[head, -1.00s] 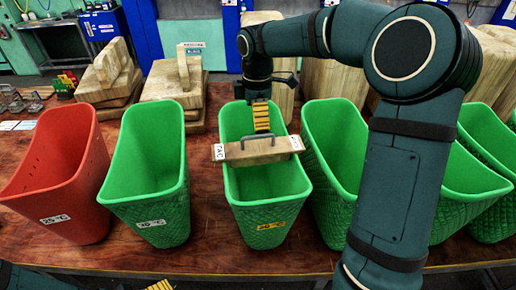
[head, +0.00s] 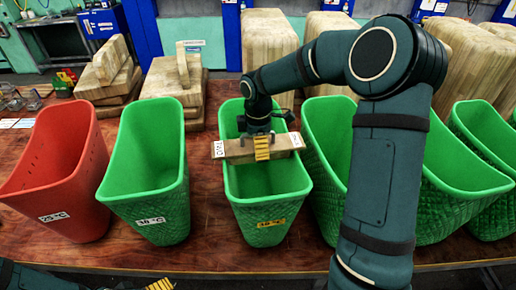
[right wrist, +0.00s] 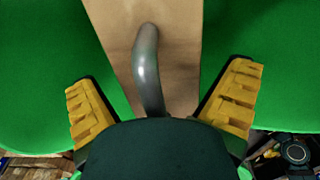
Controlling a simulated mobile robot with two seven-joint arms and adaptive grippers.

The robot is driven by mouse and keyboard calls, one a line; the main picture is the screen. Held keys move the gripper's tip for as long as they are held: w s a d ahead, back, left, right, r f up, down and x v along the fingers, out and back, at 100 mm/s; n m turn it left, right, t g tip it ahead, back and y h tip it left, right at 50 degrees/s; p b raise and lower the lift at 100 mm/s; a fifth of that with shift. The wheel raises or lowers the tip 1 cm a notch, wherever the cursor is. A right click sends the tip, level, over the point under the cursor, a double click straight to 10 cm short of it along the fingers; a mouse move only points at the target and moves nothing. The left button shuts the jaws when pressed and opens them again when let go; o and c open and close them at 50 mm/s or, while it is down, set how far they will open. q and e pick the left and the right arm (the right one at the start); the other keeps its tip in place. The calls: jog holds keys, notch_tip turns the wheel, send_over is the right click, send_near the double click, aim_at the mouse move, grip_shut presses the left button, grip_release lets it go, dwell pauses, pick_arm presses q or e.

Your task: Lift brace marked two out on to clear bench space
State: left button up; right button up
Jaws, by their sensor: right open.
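The brace (head: 236,152) is a wooden bar with white end labels, their lettering too small to read surely. It spans the middle green bin (head: 282,197), resting across its rim. In the right wrist view its grey curved handle (right wrist: 148,70) stands up from the wooden bar (right wrist: 180,75). My right gripper (head: 262,148) is over the brace. Its yellow fingers are apart, one on each side of the handle, and do not visibly touch it (right wrist: 161,105). The handle is mostly hidden in the head view. My left gripper (head: 160,285) shows only its yellow fingertips at the bottom edge.
A red bin (head: 60,165) and a green bin (head: 148,180) stand left of the middle bin; more green bins (head: 470,145) stand right. Wooden blocks (head: 172,85) line the back. A strip of bench (head: 220,255) in front of the bins is bare.

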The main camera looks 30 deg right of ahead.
jog(key=c, duration=1.2)
jog(key=shift+r, duration=0.1)
jog(key=shift+c, duration=0.2)
notch_tip(320, 180, up, 9)
jog(key=shift+r, duration=0.4)
jog(key=shift+r+b, duration=0.1)
jog(key=shift+b, duration=0.7)
jog(key=shift+r+b, duration=0.4)
jog(key=shift+b, duration=0.05)
